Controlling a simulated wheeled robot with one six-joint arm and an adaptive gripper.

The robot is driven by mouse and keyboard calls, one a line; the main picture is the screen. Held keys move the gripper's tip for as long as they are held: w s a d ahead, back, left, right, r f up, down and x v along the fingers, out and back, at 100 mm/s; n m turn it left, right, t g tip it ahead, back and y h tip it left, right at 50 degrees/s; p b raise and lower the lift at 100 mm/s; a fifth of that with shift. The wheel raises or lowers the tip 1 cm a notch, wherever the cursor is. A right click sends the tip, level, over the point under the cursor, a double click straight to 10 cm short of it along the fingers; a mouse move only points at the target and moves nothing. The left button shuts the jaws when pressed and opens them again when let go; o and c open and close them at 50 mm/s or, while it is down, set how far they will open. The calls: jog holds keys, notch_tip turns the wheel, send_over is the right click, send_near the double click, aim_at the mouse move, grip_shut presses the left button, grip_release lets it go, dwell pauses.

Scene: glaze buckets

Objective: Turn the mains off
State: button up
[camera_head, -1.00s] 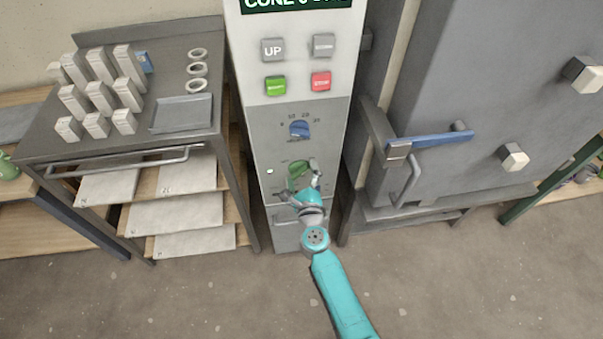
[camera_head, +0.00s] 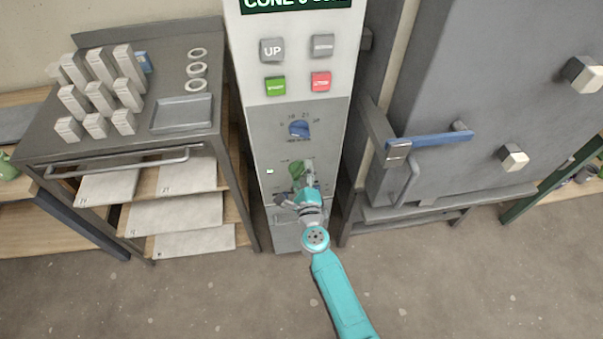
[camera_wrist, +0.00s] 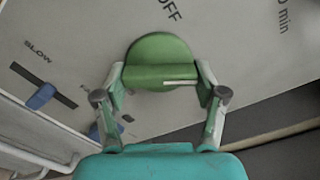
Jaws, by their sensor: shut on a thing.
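A round green knob (camera_wrist: 158,47) with a raised grip bar sits on the grey lower panel of the control cabinet. It also shows in the head view (camera_head: 296,169). A white line marks the right half of the bar in the wrist view. The word OFF is printed above the knob there, up and slightly right. My gripper (camera_wrist: 161,80) is shut on the knob, one finger at each end of the bar. In the head view my gripper (camera_head: 303,186) partly covers the knob.
A blue dial (camera_head: 299,129) and several buttons, including a red one (camera_head: 321,81), are above. A blue slider (camera_wrist: 41,96) marked SLOW is at left in the wrist view. A shelf cart (camera_head: 130,157) stands left, a grey kiln-like box (camera_head: 470,90) right.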

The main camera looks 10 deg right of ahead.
jog(key=n, duration=0.7)
jog(key=shift+r, duration=0.1)
jog(key=n, duration=0.4)
jog(key=shift+r, duration=0.1)
jog(key=shift+n, duration=2)
jog(key=o, duration=1.1)
jog(key=shift+a, duration=0.1)
jog(key=shift+o, duration=0.2)
jog(key=s, duration=1.2)
